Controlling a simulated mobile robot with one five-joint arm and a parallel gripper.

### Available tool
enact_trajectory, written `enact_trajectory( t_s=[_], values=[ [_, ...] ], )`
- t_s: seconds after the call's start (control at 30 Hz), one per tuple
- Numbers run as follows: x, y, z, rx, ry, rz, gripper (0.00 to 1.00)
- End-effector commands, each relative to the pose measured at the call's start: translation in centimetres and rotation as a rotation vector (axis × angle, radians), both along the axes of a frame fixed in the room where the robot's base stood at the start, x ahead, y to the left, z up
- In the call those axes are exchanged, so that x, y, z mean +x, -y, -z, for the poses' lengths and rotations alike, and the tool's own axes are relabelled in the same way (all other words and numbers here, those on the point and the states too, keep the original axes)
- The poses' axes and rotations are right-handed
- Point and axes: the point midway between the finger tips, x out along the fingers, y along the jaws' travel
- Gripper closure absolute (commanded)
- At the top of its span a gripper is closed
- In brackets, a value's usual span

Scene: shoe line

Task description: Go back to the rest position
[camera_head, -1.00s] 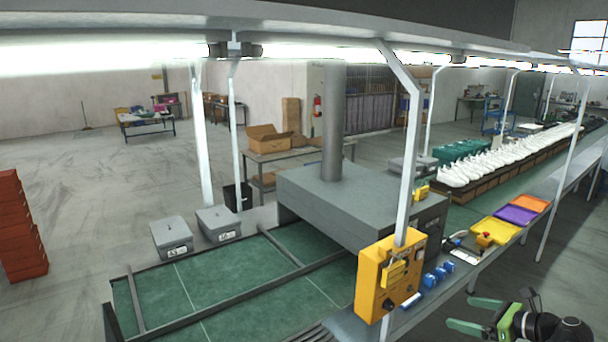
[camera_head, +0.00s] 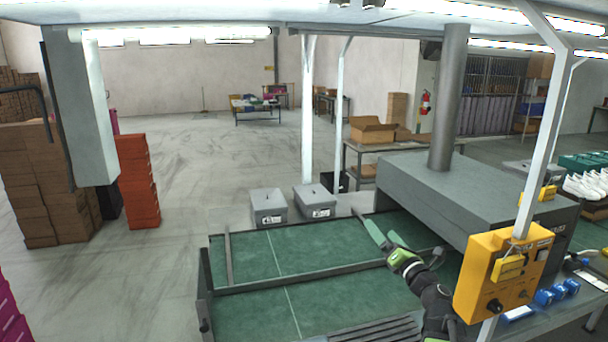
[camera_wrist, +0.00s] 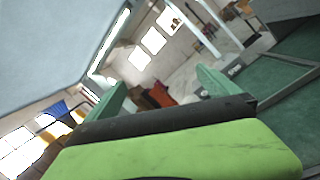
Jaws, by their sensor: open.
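My gripper (camera_head: 384,238) is in the head view, above the green conveyor bed (camera_head: 255,258) and left of the yellow control box. Its two green fingers point up and to the left, spread apart with nothing between them. In the wrist view the two fingers (camera_wrist: 160,92) stand apart and empty, above the lime-green gripper body. My gripper appears clear of the belt and touches nothing that I can see.
The yellow control box (camera_head: 500,270) hangs on a white post close right of my arm. A grey machine housing (camera_head: 440,185) with a round duct stands behind. Grey lidded boxes (camera_head: 268,205) sit beyond the belt. Red boxes (camera_head: 138,190) and brown cartons (camera_head: 40,190) are stacked at left.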

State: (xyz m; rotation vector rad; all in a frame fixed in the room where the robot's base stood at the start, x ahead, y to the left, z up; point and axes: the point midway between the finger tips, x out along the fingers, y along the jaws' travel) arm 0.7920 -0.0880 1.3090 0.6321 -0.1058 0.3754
Motion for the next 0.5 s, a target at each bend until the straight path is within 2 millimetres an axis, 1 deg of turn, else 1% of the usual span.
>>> enact_trajectory(
  t_s=[0.03, 0.07, 0.1, 0.13, 0.17, 0.2, 0.27, 0.3, 0.37, 0.4, 0.47, 0.5],
  values=[
    [1.2, -1.5, 1.8, 0.18, -0.05, 0.059, 0.0],
    [1.9, -1.7, 2.5, 0.299, -0.09, 0.104, 0.0],
    [2.5, -1.8, 4.1, 0.455, -0.151, 0.167, 0.0],
    [2.8, -1.9, 5.5, 0.573, -0.201, 0.216, 0.0],
    [2.9, -1.9, 7.1, 0.689, -0.254, 0.268, 0.0],
    [2.7, -2.0, 9.6, 0.84, -0.329, 0.342, 0.0],
    [1.8, -2.4, 14.0, 1.057, -0.458, 0.458, 0.0],
    [0.7, -2.7, 16.9, 1.2, -0.544, 0.548, 0.0],
    [-1.6, -3.2, 21.3, 1.407, -0.672, 0.704, 0.0],
    [-3.7, -3.5, 23.9, 1.534, -0.752, 0.82, 0.0],
    [-7.3, -4.1, 27.3, 1.71, -0.863, 1.011, 0.0],
    [-9.8, -4.9, 29.2, 1.804, -0.932, 1.141, 0.0]
  ],
)
